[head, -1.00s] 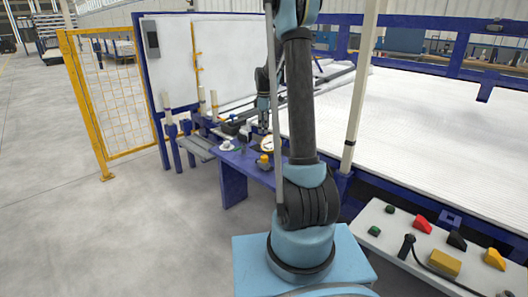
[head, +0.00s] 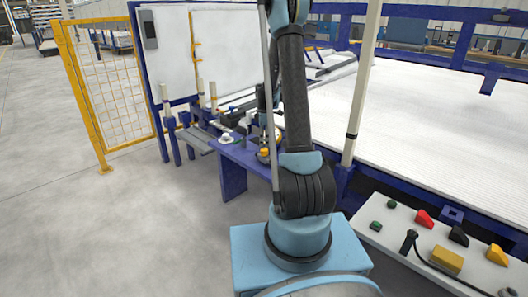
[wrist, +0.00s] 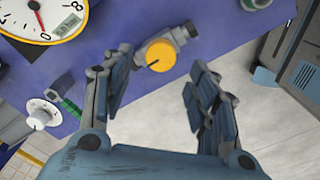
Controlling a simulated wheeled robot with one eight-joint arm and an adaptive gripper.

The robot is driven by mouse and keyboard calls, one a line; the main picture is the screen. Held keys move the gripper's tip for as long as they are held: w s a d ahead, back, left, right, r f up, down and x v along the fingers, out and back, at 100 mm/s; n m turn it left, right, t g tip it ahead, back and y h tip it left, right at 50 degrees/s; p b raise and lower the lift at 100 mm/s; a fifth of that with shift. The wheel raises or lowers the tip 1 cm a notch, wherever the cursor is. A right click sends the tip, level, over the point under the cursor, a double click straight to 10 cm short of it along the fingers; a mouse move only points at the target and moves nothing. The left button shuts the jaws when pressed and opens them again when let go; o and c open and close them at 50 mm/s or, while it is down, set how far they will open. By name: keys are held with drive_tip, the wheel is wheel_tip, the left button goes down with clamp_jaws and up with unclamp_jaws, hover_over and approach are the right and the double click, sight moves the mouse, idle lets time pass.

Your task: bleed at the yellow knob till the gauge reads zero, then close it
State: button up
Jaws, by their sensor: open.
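The round yellow knob (wrist: 161,55) sits on a grey valve body at the edge of the blue bench, with a dark mark on its face. It also shows small in the head view (head: 264,153). My gripper (wrist: 160,64) is open, its two fingers apart on either side of the knob in the picture; I cannot tell whether they touch it. The gauge (wrist: 20,14) is partly cut off at the top left of the wrist view. Its red needle points down by the figure 0. In the head view my arm mostly hides the gripper and gauge.
A white knob (wrist: 42,118) stands on the blue bench (wrist: 225,22), left of my gripper. In the head view, a panel with coloured buttons (head: 440,245) is at the right and a yellow fence (head: 100,95) at the left.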

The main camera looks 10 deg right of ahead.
sight(264, 150)
drive_tip(key=shift+f, duration=3.1)
drive_tip(key=c, duration=1.1)
